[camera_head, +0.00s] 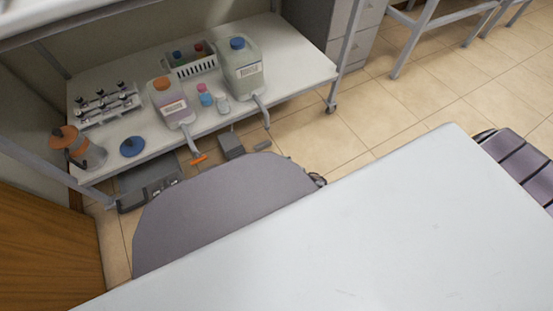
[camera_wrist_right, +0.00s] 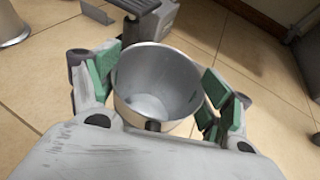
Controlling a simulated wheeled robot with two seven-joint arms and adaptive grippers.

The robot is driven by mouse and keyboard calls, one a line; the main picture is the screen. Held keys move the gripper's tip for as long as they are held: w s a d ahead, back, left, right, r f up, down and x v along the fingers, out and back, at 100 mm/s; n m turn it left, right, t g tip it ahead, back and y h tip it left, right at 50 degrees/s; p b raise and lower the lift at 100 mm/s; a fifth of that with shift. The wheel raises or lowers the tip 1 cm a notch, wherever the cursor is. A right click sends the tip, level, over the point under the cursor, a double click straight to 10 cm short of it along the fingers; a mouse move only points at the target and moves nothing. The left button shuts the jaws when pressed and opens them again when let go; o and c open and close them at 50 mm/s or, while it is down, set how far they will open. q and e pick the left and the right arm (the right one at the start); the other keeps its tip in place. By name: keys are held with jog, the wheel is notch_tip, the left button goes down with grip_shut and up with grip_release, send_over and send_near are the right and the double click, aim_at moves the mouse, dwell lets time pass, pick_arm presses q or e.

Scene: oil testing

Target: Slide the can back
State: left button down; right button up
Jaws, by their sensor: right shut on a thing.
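The can is an open-topped silver metal can (camera_wrist_right: 158,82) in the middle of the right wrist view. I look down into it and its inside looks empty. My right gripper (camera_wrist_right: 154,92) is shut on it, with a green-padded finger on each side of its wall. The can's underside is hidden, so I cannot tell what it rests on. Neither gripper shows in the head view, and my left gripper is in neither view.
A low white shelf (camera_head: 285,65) holds an orange-capped jug (camera_head: 170,103), a blue-capped jug (camera_head: 244,70), a basket (camera_head: 193,66) and a rack (camera_head: 106,103). A bare white surface (camera_head: 400,240) fills the lower right. Part of another metal vessel (camera_wrist_right: 12,25) shows in the right wrist view.

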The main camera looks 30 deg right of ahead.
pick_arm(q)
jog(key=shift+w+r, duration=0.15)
pick_arm(e)
jog(key=o, duration=1.6)
jog(key=shift+c, duration=0.2)
jog(key=shift+s, duration=0.15)
jog(key=v, duration=1.1)
jog(key=shift+s+r, duration=0.3)
jog(key=shift+d, duration=0.15)
